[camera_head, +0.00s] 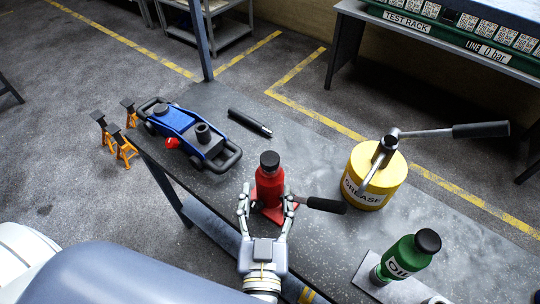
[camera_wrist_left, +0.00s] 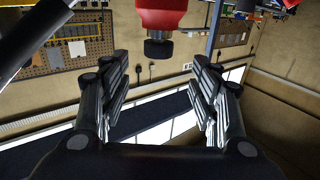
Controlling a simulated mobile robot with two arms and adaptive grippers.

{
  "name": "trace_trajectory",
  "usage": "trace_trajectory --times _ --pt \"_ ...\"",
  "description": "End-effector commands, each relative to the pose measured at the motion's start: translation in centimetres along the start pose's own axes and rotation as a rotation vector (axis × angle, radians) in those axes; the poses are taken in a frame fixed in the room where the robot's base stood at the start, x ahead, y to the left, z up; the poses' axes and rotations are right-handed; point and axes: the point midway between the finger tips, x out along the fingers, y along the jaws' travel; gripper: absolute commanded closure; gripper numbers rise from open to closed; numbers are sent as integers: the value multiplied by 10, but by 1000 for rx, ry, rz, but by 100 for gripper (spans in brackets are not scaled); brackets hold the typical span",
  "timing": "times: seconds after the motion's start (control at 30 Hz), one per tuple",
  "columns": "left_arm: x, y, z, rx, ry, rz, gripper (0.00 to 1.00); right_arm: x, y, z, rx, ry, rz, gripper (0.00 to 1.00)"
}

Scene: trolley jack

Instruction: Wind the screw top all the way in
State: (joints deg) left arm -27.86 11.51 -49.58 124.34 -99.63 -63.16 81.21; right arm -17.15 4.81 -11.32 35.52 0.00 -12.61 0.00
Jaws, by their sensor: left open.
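A red bottle jack (camera_head: 269,188) stands upright on the dark bench, with a black screw top (camera_head: 269,159) at its upper end and a black-gripped handle (camera_head: 322,204) out to the right. My left gripper (camera_head: 268,202) is open, with its fingers on either side of the jack's red body in the head view, below the screw top. In the left wrist view the red body (camera_wrist_left: 161,13) and its black screw top (camera_wrist_left: 158,48) show at the upper middle, pointing down, between and beyond the open fingers. I cannot tell whether a finger touches the jack. My right gripper is not in view.
A blue trolley jack (camera_head: 184,130) and a black rod (camera_head: 250,122) lie at the back left. A yellow grease tub (camera_head: 374,178) with a lever stands right of the jack. A green oil bottle (camera_head: 404,258) is nearer front right. Orange stands (camera_head: 123,148) sit beyond the bench's left edge.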

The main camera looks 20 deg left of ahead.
Motion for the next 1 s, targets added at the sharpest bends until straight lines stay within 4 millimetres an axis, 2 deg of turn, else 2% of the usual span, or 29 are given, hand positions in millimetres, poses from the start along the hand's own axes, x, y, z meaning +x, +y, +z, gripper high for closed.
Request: trace_trajectory --times 0.17,0.5,0.63,0.8,1.0 --pt "13 3 -6 -3 17 8 44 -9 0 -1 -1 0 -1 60" --pt "76 3 -8 -1 14 7 44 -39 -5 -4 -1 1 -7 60" --pt "94 3 -7 -2 13 7 44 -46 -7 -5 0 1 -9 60" --pt "105 3 -5 -3 11 7 44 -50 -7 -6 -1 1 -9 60" --pt "107 3 -3 -4 10 7 44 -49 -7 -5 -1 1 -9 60"
